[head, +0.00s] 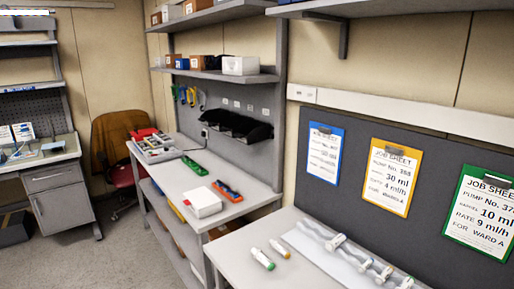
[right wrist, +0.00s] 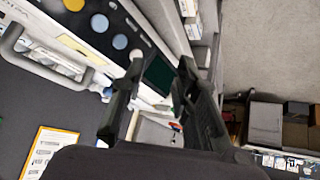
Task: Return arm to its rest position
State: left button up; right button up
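Neither gripper nor arm shows in the head view. In the right wrist view my right gripper (right wrist: 160,78) has its two black fingers spread apart, with no object visibly held between them. A dark green panel or screen shows behind the gap; I cannot tell whether the fingers are near it. My left gripper is in neither view.
Two loose syringes (head: 262,258) lie on the near bench (head: 235,250), beside a pale rack (head: 318,250). Blue, yellow and green job sheets (head: 390,178) hang on the dark board. A farther bench holds a white box (head: 203,203) and trays. Floor (head: 125,250) at left is clear.

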jog(key=s+f+g, duration=0.4)
jog(key=s, duration=0.6)
notch_tip(320, 180, down, 32)
jog(key=s+n+g+b, duration=0.1)
jog(key=s+g+b, duration=0.1)
jog(key=s+b, duration=0.1)
jog(key=s+d+f+b, duration=0.1)
jog(key=s+d+f, duration=0.2)
jog(key=s+f, duration=1.2)
jog(key=shift+g+y, duration=0.3)
jog(key=shift+g, duration=0.1)
